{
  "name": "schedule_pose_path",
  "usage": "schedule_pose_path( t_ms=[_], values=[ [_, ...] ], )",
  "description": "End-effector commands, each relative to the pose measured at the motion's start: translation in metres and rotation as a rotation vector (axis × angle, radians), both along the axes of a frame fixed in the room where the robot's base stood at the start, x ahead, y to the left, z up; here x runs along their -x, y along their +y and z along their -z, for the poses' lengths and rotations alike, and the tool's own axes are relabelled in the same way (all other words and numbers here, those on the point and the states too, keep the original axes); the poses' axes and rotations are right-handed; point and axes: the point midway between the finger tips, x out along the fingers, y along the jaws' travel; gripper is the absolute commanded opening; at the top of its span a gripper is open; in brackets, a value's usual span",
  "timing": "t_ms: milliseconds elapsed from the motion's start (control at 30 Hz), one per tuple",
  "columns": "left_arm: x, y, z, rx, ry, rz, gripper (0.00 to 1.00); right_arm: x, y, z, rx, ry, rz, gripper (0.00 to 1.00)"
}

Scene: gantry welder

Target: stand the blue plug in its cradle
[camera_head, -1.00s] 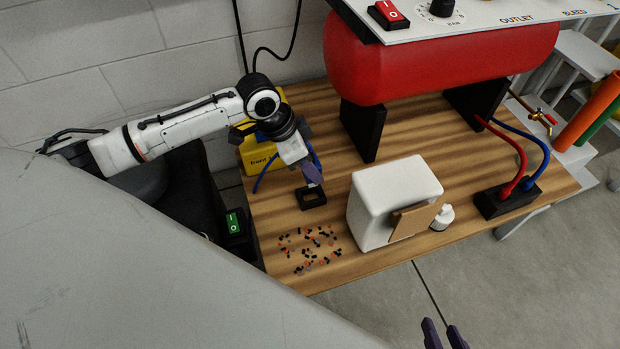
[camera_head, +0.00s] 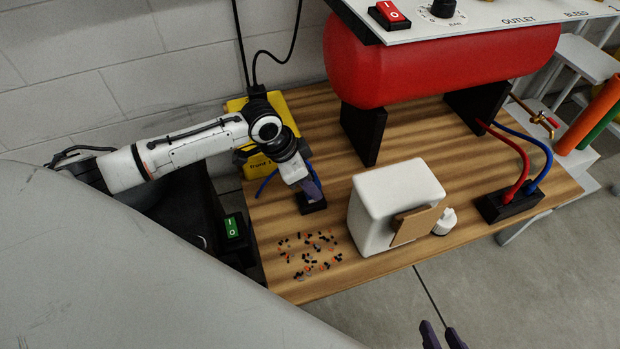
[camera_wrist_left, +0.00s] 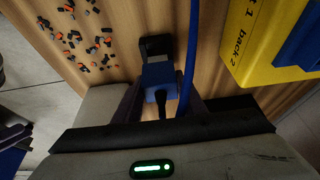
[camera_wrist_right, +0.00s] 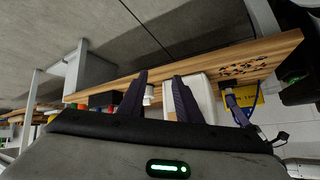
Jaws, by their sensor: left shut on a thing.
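The blue plug (camera_wrist_left: 158,75) is between the fingers of my left gripper (camera_wrist_left: 161,92), which is shut on it. In the head view my left gripper (camera_head: 313,190) points down right over the black cradle (camera_head: 312,207) and mostly covers it. In the left wrist view the plug's far end meets or overlaps the edge of the cradle (camera_wrist_left: 155,46); I cannot tell how far it is inside. A blue cable (camera_wrist_left: 191,50) runs beside the plug. My right gripper (camera_head: 443,335) is open and empty, off the table's front edge; its fingers also show in the right wrist view (camera_wrist_right: 160,90).
A white canister (camera_head: 390,205) with a brown flap stands right of the cradle. Small orange and black bits (camera_head: 309,255) lie in front. A yellow box (camera_head: 255,160) is behind the left gripper. A red tank (camera_head: 440,60) on black legs and a black hose block (camera_head: 508,205) are further right.

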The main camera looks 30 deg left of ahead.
Motion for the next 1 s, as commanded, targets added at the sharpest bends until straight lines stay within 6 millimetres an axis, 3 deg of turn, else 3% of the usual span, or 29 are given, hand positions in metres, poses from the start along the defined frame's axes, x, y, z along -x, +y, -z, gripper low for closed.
schedule_pose_path(
  t_ms=[33, 67, 167, 567, 1000],
  values=[
    [0.000, 0.000, -0.001, 0.001, -0.001, 0.000, 0.13, 0.000, 0.000, 0.000, -0.001, -0.001, 0.001, 0.31],
    [0.000, 0.000, 0.000, 0.000, 0.000, 0.000, 0.41, 0.000, 0.000, 0.000, 0.000, -0.001, 0.002, 0.31],
    [0.000, 0.000, 0.000, 0.000, 0.000, 0.000, 0.56, 0.000, 0.000, 0.001, 0.000, 0.000, 0.001, 0.31],
    [-0.001, 0.000, -0.008, 0.000, -0.003, 0.001, 0.56, 0.003, -0.001, 0.006, 0.002, 0.012, 0.000, 0.31],
    [0.024, 0.022, -0.096, -0.003, -0.002, 0.001, 0.56, 0.012, -0.016, -0.020, 0.001, -0.053, 0.061, 0.31]
  ],
)
